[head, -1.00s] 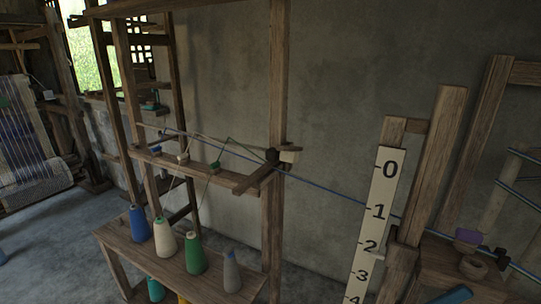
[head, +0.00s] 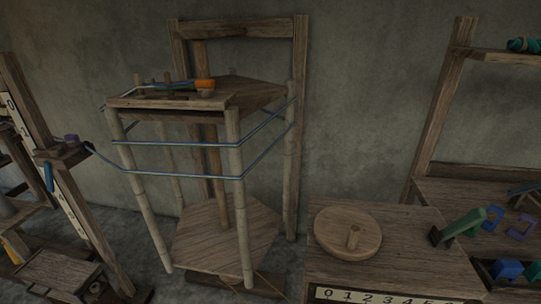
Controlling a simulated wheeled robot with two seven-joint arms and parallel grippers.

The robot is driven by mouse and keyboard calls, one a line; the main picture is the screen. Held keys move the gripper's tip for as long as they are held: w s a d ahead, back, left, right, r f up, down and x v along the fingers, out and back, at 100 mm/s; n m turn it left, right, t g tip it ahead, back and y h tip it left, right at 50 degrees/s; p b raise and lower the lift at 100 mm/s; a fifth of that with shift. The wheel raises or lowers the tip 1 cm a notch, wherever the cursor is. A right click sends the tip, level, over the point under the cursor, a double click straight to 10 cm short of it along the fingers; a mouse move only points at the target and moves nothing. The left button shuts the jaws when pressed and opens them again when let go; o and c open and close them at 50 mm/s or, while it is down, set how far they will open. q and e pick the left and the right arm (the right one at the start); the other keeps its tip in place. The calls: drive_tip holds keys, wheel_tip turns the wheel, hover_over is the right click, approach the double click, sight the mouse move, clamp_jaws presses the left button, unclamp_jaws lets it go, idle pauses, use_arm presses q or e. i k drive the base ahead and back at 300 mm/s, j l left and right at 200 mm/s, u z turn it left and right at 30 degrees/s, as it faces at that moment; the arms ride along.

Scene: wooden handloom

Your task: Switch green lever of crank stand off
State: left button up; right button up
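A green lever (head: 466,223) sits at the right end of a wooden stand (head: 385,252), on a small dark base, and slants up to the right. On the same stand lies a round wooden disc (head: 347,234) with a short upright peg, which looks like a crank. A pale number strip (head: 375,296) runs along the stand's front edge, cut off by the bottom of the view. Neither of my grippers shows in the head view.
A four-posted wooden frame (head: 233,155) wound with blue thread stands left of the stand. A shelf rack (head: 445,100) stands behind at right, with purple pieces (head: 521,227) and blue blocks (head: 507,269) near the lever. A post with a blue handle (head: 48,176) is at far left.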

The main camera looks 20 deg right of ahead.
sight(476, 216)
drive_tip(key=l+z, duration=0.15)
drive_tip(key=l, duration=2.4)
drive_tip(key=k, duration=0.05)
